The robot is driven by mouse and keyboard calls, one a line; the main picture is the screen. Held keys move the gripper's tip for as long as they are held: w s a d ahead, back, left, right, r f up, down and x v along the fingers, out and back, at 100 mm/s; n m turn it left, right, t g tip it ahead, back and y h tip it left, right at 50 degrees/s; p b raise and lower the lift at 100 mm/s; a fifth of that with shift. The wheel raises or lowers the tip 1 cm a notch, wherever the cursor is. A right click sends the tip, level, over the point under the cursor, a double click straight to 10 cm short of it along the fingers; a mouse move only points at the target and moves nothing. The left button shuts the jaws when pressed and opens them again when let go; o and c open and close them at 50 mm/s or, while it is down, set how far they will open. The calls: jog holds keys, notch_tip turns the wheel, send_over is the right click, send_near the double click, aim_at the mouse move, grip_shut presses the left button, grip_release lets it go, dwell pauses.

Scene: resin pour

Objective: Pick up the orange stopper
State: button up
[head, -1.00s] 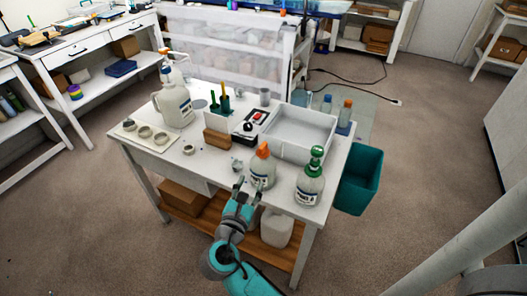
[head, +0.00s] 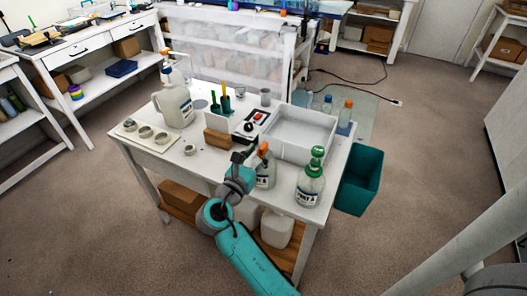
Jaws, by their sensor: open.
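The orange stopper (head: 263,148) sits on top of a clear labelled bottle (head: 266,175) near the front edge of the white table (head: 212,180). My gripper (head: 254,151) is open, close to the stopper on its left side. Its dark fingers are small and partly overlap the stopper and bottle neck, so I cannot tell whether they touch or straddle the stopper. My arm hides the left part of the bottle.
A green-topped bottle (head: 311,178) stands just right. A white tray (head: 300,133) and a wooden block (head: 217,138) are behind. A large jug (head: 175,106) and small cups (head: 190,150) are left. A teal bin (head: 359,181) stands right of the table.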

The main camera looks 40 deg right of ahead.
aim_at(261, 150)
jog(key=shift+x, duration=1.9)
grip_shut()
notch_tip(261, 150, up, 13)
jog(key=shift+r, duration=0.25)
jog(key=shift+w, duration=0.1)
